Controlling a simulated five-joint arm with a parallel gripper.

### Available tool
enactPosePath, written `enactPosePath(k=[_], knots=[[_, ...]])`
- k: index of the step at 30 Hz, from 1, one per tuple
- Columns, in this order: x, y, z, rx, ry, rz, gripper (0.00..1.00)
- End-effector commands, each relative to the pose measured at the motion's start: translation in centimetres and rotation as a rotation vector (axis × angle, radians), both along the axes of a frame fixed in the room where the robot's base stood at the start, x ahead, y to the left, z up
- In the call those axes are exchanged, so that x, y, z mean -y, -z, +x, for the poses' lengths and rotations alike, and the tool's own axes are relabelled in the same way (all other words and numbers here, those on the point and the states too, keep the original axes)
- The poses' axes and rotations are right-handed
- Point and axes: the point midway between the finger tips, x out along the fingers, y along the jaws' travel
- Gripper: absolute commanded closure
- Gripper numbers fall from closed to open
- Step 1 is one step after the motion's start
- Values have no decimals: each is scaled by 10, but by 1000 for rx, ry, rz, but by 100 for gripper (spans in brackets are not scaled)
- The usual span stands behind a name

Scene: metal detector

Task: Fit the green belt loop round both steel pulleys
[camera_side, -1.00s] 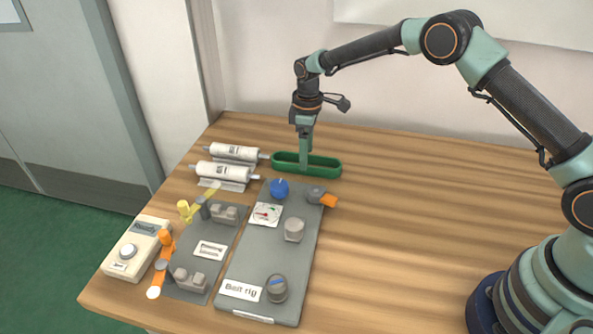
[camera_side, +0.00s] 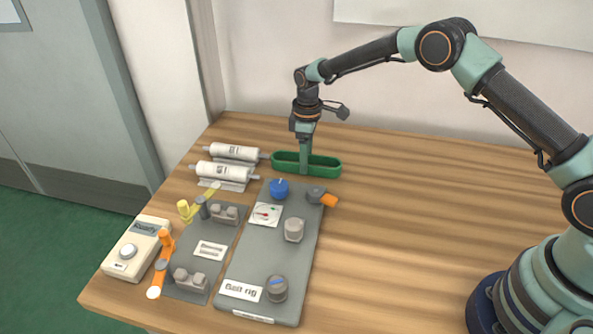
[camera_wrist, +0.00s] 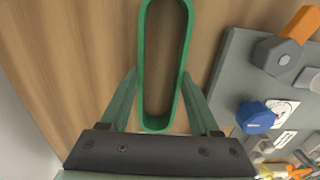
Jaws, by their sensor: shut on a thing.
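The green belt loop (camera_side: 328,173) is a long oval lying on the wooden table beyond the belt rig. My gripper (camera_side: 305,168) reaches straight down at its middle in the side view. In the wrist view, the fingers of my gripper (camera_wrist: 158,80) are shut on the long sides of the belt loop (camera_wrist: 145,60), one finger outside each side. On the grey rig plate, a steel pulley (camera_side: 293,229) stands near the middle.
The rig plate (camera_side: 255,265) also carries a blue knob (camera_side: 279,187), a dial and a grey part with an orange lever (camera_side: 328,199). White rollers (camera_side: 222,171), a second grey plate and a "Ready" box (camera_side: 137,248) stand left. The table right of the rig is clear.

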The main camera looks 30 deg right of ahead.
Motion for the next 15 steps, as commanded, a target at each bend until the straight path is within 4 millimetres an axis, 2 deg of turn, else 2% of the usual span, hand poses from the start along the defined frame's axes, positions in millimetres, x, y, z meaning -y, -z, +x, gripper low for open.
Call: enactPosePath(k=[15], knots=[[0,-27,0,1,0,0,82]])
